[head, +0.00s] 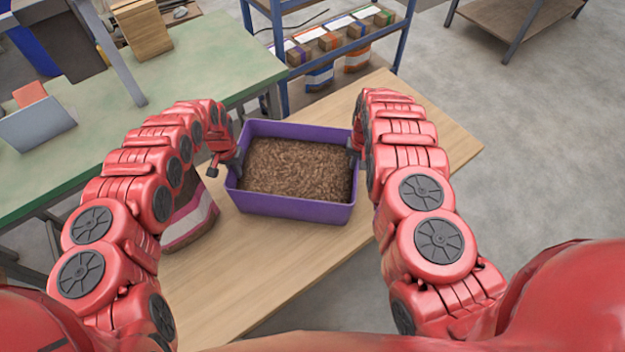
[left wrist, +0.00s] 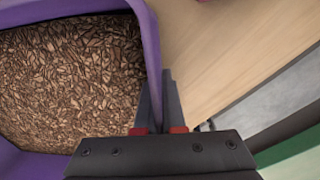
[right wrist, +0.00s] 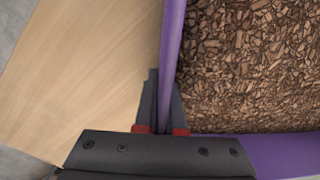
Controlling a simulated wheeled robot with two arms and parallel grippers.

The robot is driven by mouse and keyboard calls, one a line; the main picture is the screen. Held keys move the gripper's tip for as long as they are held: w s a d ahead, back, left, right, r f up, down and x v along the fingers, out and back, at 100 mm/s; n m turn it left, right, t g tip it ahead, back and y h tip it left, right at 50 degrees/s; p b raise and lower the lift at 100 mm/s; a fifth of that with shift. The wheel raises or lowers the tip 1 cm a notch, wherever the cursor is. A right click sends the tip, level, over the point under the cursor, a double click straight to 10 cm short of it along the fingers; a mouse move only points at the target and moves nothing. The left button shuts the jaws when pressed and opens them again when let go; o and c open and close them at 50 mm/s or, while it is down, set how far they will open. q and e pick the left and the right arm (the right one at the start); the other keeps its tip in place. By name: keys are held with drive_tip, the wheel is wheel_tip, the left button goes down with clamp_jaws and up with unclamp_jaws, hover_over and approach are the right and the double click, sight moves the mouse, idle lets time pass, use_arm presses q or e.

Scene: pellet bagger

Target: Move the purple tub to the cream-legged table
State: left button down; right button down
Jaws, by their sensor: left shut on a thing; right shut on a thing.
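The purple tub (head: 292,208) is full of brown wood pellets or chips and is over the light wooden tabletop (head: 245,285) in the head view. I cannot tell whether it rests on the wood or is just above it. My left gripper (head: 232,165) is shut on the tub's left wall, which shows in the left wrist view (left wrist: 152,50). My right gripper (head: 354,148) is shut on the tub's right wall, which shows in the right wrist view (right wrist: 172,50). The legs of the wooden table are hidden, so I cannot tell their colour.
A bag (head: 190,222) with a white and pink band stands left of the tub, partly behind my left arm. A green-topped bench (head: 215,60) is at the left. A blue shelf rack (head: 345,48) with several bags stands behind. Grey floor (head: 540,150) is clear at the right.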

use_arm(q)
drive_tip(key=c, duration=1.4)
unclamp_jaws()
drive_tip(key=shift+d, duration=0.1)
use_arm(e)
drive_tip(key=c, duration=1.4)
unclamp_jaws()
use_arm(q)
drive_tip(key=o, duration=0.4)
use_arm(e)
drive_tip(key=o, duration=0.4)
use_arm(q)
drive_tip(key=r, duration=1.1)
drive_tip(key=shift+a+r, duration=0.35)
drive_tip(key=shift+r, duration=0.05)
use_arm(e)
wheel_tip(320, 180, up, 9)
drive_tip(key=shift+d+r, duration=0.1)
drive_tip(key=shift+d, duration=0.05)
drive_tip(key=shift+w+r, duration=0.1)
drive_tip(key=shift+r, duration=0.85)
drive_tip(key=shift+s+d+r, duration=0.15)
drive_tip(key=shift+s+r, duration=0.1)
drive_tip(key=shift+r, duration=0.15)
